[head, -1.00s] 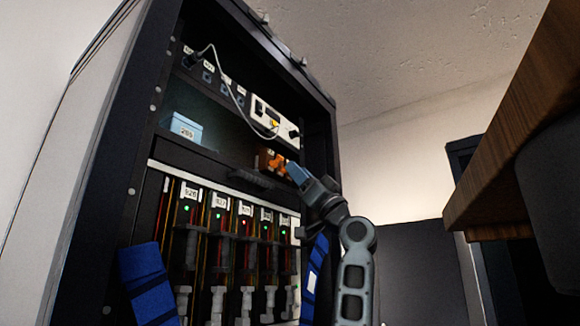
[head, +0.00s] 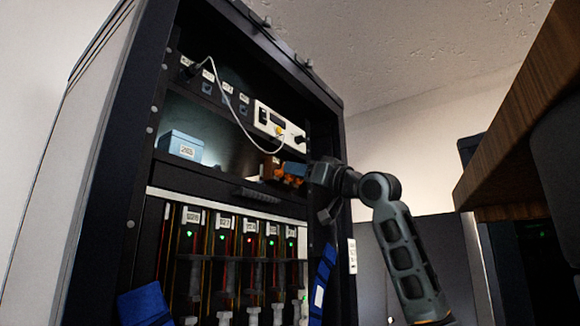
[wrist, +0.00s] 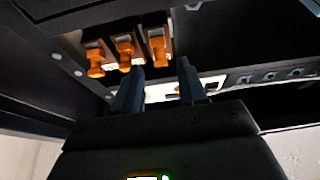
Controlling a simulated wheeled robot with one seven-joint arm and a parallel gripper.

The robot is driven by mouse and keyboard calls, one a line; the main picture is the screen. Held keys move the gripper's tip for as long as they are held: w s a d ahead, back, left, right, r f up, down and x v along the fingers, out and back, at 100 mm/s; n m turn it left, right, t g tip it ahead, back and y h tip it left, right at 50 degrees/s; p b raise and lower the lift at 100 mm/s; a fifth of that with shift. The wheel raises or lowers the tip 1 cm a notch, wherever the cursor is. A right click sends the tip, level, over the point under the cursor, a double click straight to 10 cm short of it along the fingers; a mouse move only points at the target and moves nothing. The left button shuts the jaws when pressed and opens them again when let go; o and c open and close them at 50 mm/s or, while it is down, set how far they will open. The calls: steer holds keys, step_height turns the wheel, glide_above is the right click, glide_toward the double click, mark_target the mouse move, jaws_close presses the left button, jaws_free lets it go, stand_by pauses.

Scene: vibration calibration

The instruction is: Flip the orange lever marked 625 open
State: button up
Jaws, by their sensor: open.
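Three orange levers sit in a row inside the rack in the wrist view: a left one (wrist: 95,62), a middle one (wrist: 126,52) and a right one (wrist: 158,46). The number 625 cannot be read on any of them. In the head view the orange levers (head: 291,180) are partly hidden by my gripper (head: 290,169). My gripper in the wrist view (wrist: 161,64) is open, its two dark fingers apart. Its left fingertip appears just below the middle lever, its right one right of the right lever. I cannot tell whether they touch.
A blue box (head: 182,144) stands on the shelf at left. A white device (head: 279,122) with a cable is above the levers. Below are several modules with lights and a dark handle (head: 262,194). A wooden tabletop (head: 520,130) juts in at right.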

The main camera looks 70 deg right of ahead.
steer(key=x, duration=0.3)
steer(key=shift+w+r, duration=0.1)
jaws_close()
stand_by(0.4)
